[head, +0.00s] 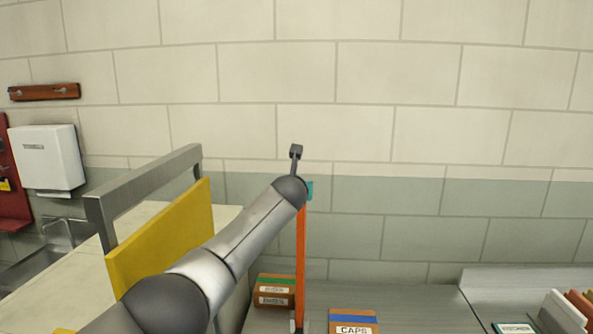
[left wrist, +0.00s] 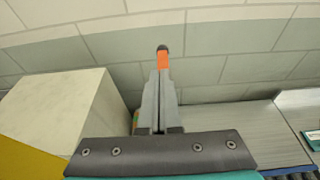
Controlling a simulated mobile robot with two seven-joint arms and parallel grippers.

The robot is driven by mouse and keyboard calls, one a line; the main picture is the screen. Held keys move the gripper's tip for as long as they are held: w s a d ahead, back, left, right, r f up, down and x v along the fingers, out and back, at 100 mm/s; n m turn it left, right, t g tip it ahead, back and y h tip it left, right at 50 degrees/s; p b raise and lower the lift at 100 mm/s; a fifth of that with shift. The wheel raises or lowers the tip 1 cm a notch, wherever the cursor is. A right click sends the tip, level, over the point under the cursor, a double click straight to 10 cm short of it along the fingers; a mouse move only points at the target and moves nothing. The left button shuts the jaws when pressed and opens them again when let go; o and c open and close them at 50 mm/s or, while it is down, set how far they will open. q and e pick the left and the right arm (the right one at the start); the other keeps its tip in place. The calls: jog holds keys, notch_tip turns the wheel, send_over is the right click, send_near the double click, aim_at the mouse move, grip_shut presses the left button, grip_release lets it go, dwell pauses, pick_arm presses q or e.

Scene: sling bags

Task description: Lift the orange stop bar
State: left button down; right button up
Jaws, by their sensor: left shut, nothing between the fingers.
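The orange stop bar (head: 300,262) stands upright in the head view, to the right of my left arm. Its upper part is hidden behind my left wrist. In the left wrist view a short orange piece (left wrist: 163,61) with a dark rounded end shows just past the fingertips; the rest is hidden behind the fingers. My left gripper (left wrist: 161,82) is shut and empty, pointing at the bar. I cannot tell whether it touches the bar. My right gripper is not in view.
A pale counter block (head: 228,214) with a yellow panel (head: 160,236) and a grey frame (head: 150,184) stands at left. Brown boxes (head: 276,280) and a CAPS box (head: 353,321) are low near the bar.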

pick_arm(q)
jog(key=r, duration=0.4)
jog(key=shift+s+r, duration=0.2)
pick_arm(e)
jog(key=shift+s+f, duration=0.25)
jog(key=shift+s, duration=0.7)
